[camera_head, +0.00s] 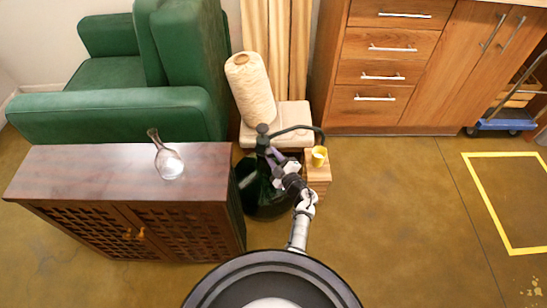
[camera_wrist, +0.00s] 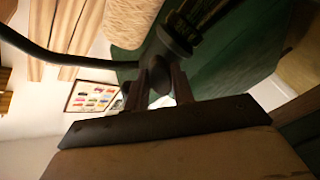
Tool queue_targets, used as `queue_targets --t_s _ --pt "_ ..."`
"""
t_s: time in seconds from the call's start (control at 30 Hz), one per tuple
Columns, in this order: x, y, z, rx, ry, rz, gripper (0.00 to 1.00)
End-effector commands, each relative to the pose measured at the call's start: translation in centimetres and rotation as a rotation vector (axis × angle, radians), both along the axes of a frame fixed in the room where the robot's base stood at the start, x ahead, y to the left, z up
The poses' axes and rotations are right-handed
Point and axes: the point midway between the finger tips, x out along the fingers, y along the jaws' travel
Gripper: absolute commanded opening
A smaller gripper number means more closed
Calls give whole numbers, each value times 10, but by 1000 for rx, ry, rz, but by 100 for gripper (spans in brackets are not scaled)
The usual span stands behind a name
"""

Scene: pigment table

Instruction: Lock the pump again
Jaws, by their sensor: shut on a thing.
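The pump is a dark green, round-bodied vessel (camera_head: 262,195) on the floor, just right of the brown cabinet. A black knob (camera_head: 262,129) tops it, and a black hose (camera_head: 300,127) curves from there to the right. My gripper (camera_head: 270,154) reaches the pump's upper part from the front right. In the wrist view, the fingers of my gripper (camera_wrist: 161,78) are shut on the narrow dark neck below the round black knob (camera_wrist: 174,42). The hose (camera_wrist: 70,60) runs off to the left there. My arm hides part of the pump body; no lock mark can be made out.
A yellow cup (camera_head: 319,155) stands on a small wooden block (camera_head: 319,176) close right of my wrist. A glass flask (camera_head: 167,160) stands on the brown cabinet (camera_head: 90,165). A cream yarn cone (camera_head: 250,88) stands behind the pump.

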Motion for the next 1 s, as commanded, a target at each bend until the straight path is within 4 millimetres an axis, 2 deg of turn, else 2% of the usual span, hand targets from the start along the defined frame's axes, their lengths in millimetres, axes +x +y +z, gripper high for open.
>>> queue_targets --t_s 0.47,0.5,0.63,1.0 --pt "-1 -1 -1 -12 -5 -2 2" --pt "-1 -1 -1 -12 -5 -2 27" --pt "-1 -1 -1 -12 -5 -2 44" --pt "0 0 0 -12 -6 -1 46"
